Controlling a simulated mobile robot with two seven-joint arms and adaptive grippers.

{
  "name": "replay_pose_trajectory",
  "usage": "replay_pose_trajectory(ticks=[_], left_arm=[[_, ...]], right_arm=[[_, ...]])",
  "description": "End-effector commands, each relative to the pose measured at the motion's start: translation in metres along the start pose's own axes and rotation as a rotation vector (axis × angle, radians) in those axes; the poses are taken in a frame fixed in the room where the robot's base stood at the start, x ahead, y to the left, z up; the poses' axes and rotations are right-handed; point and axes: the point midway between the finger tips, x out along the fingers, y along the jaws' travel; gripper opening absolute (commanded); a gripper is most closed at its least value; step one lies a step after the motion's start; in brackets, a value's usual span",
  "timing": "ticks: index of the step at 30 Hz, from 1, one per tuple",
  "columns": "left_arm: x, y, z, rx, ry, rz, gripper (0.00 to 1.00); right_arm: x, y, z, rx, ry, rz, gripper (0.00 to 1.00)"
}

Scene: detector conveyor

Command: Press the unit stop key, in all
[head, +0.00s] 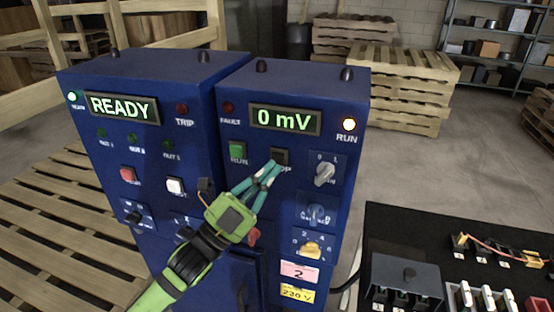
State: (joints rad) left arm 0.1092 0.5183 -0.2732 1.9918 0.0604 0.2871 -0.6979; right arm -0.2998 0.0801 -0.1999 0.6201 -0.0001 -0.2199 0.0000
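The right blue cabinet (347,101) has a dark square stop key (280,155) on its front, beside the green RUN key (237,151). The letters under the stop key are partly hidden, with "OP" showing. My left gripper (273,168) reaches in from the lower left. Its teal fingers come together at the tips, with nothing between them. The tips are at the lower edge of the stop key in the picture; I cannot tell whether they touch it. The display (284,120) reads "0 mV" and the RUN lamp (348,124) is lit. My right gripper is not in view.
The left blue cabinet (150,85) shows READY, with several keys and lamps. A red control (254,236) on the right cabinet is partly behind my gripper. Knobs (325,173) lie to the right. A dark table (400,222) with parts stands at lower right.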

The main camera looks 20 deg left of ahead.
Motion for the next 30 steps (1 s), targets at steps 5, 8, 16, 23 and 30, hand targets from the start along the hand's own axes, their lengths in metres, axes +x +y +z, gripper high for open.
replay_pose_trajectory(ticks=[5, 8, 16, 23, 30], left_arm=[[-0.0001, 0.0001, 0.0000, 0.000, 0.000, 0.000, 0.00], [-0.0001, 0.0001, 0.0000, 0.000, 0.000, 0.000, 0.00], [0.0020, 0.0013, 0.0025, 0.000, 0.000, 0.000, 0.00], [0.0060, 0.0024, 0.0059, 0.000, 0.000, 0.000, 0.00], [0.0060, 0.0024, 0.0058, 0.000, 0.000, 0.000, 0.00]], right_arm=[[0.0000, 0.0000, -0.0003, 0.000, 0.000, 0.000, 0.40], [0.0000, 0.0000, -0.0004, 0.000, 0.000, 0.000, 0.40], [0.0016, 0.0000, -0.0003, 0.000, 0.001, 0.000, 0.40], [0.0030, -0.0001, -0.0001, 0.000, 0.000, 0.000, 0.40], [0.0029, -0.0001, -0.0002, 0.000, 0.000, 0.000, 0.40]])
